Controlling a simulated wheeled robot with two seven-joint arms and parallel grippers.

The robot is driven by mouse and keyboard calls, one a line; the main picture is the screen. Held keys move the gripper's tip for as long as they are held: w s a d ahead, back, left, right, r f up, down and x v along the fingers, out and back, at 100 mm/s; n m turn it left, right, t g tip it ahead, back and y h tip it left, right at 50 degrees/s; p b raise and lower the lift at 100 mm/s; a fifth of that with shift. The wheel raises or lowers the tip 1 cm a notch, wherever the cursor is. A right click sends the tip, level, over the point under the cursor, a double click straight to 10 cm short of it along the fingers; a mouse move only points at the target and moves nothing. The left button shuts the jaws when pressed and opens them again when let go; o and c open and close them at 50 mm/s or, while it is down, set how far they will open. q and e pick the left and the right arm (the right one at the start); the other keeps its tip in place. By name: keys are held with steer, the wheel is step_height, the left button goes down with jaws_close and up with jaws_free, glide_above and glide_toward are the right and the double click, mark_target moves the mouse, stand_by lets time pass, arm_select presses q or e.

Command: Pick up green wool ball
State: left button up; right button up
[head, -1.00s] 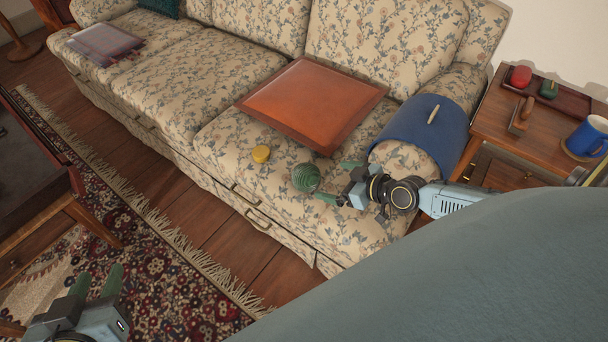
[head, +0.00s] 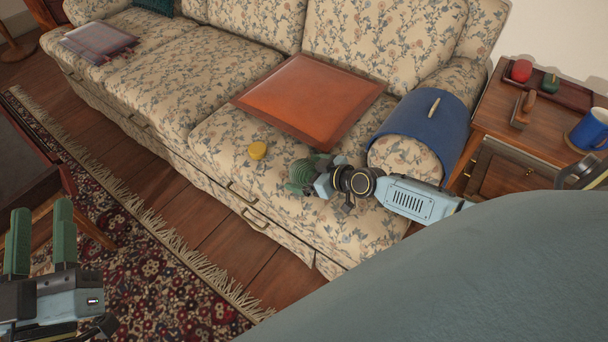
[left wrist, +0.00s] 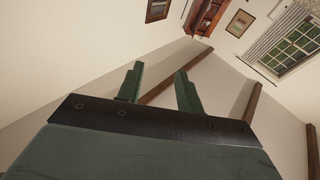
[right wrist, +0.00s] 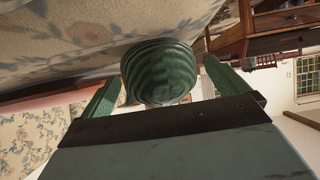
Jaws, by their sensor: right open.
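The green wool ball (head: 299,173) lies on the front of the floral sofa seat (head: 205,100). In the right wrist view the striped ball (right wrist: 158,72) sits between the two fingers of my right gripper (right wrist: 163,85), with a gap showing on the right side. My right gripper (head: 312,172) is open around the ball, and in the head view its fingers partly blend with it. My left gripper (head: 40,238) is open and empty above the rug, well away from the sofa.
A blue cover (head: 425,125) drapes the sofa arm. A side table (head: 520,135) holds a mug (head: 589,130) and small items. A dark table (head: 30,170) stands left.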

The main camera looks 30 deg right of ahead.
steer(key=shift+w+a+f, duration=0.2)
steer(key=shift+w+f, duration=0.1)
steer(key=shift+w, duration=0.15)
steer(key=c, duration=1.1)
arm_select(q)
steer(key=shift+s+d+r+t, duration=0.1)
steer(key=shift+s+r+t, duration=0.1)
steer(key=shift+r+t, duration=0.2)
steer(key=shift+s+r+t, duration=0.15)
steer(key=shift+r+t, duration=0.15)
steer(key=shift+r, duration=0.2)
steer(key=shift+f, duration=0.1)
